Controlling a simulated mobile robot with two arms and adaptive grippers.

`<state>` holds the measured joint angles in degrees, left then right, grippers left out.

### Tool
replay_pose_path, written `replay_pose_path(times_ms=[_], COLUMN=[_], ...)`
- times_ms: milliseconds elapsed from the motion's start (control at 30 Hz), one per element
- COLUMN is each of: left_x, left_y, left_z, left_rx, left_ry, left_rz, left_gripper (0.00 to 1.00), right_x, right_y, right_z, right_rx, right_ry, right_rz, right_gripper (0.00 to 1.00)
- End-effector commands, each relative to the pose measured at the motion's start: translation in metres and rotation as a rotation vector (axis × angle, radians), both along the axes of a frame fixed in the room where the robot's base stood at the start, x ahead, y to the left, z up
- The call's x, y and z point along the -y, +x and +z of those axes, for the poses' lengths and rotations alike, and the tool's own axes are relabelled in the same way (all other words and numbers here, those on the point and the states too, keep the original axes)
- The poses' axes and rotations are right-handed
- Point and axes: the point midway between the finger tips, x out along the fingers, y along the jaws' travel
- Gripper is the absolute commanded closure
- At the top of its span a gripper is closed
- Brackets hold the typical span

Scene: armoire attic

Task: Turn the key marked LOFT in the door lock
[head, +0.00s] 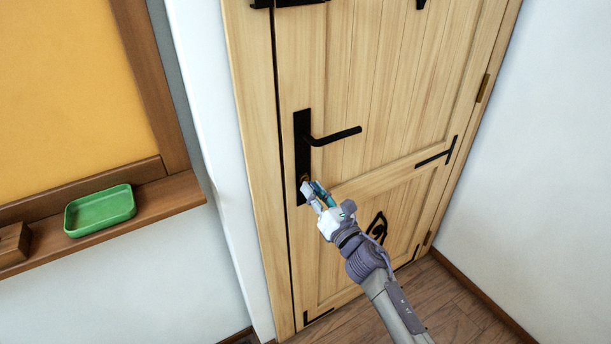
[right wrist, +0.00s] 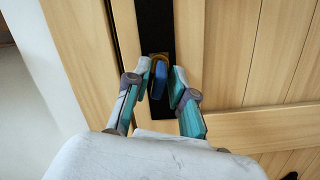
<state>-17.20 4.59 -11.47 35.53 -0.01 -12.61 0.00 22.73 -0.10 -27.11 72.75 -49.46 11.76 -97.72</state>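The wooden door (head: 360,80) is closed and has a tall black lock plate (head: 302,130) with a black lever handle (head: 340,135). A key with a blue head (right wrist: 160,76) sits at the brassy lock cylinder (right wrist: 158,56) low on the plate. No LOFT marking is readable. My right gripper (head: 314,193) is at the lock. In the right wrist view its two teal-padded fingers (right wrist: 163,84) stand on either side of the blue head, with narrow dark gaps beside it. In the head view the gripper mostly hides the key. My left gripper is out of view.
A wooden ledge (head: 165,205) on the left wall holds a green tray (head: 100,210) and a wooden block (head: 13,244). An orange framed board (head: 70,90) is above it. A white wall (head: 560,170) bounds the right side. Wooden floor (head: 455,310) is clear below.

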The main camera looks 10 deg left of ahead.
Motion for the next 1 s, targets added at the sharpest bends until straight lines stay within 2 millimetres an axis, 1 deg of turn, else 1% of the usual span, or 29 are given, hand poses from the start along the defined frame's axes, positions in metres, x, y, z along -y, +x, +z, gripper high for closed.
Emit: replay_pose_path(times_ms=[33, 67, 333, 400, 467, 567, 800, 1000], left_x=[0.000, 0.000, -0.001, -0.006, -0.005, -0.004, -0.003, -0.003], left_y=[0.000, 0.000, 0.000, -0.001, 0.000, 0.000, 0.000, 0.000], left_z=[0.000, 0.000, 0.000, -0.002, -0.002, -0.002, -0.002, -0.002], left_rx=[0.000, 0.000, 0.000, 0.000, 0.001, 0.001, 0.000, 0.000], left_ry=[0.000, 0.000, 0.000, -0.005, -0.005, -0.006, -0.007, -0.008], left_rz=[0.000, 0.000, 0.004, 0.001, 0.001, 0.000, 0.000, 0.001], left_gripper=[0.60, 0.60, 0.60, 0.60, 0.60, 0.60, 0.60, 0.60], right_x=[0.000, 0.000, 0.001, 0.003, 0.006, 0.015, 0.046, 0.064], right_y=[0.000, 0.000, 0.000, -0.003, -0.007, -0.020, -0.062, -0.087], right_z=[0.000, 0.000, -0.001, -0.001, -0.003, -0.006, -0.013, -0.018], right_rx=[0.001, 0.001, 0.000, 0.000, 0.000, 0.001, -0.001, -0.001], right_ry=[-0.001, -0.001, -0.002, -0.002, -0.002, -0.004, -0.002, -0.001], right_rz=[0.000, 0.000, -0.001, -0.001, -0.001, -0.001, 0.000, -0.001], right_gripper=[0.63, 0.60, 0.60, 0.60, 0.60, 0.60, 0.60, 0.60])
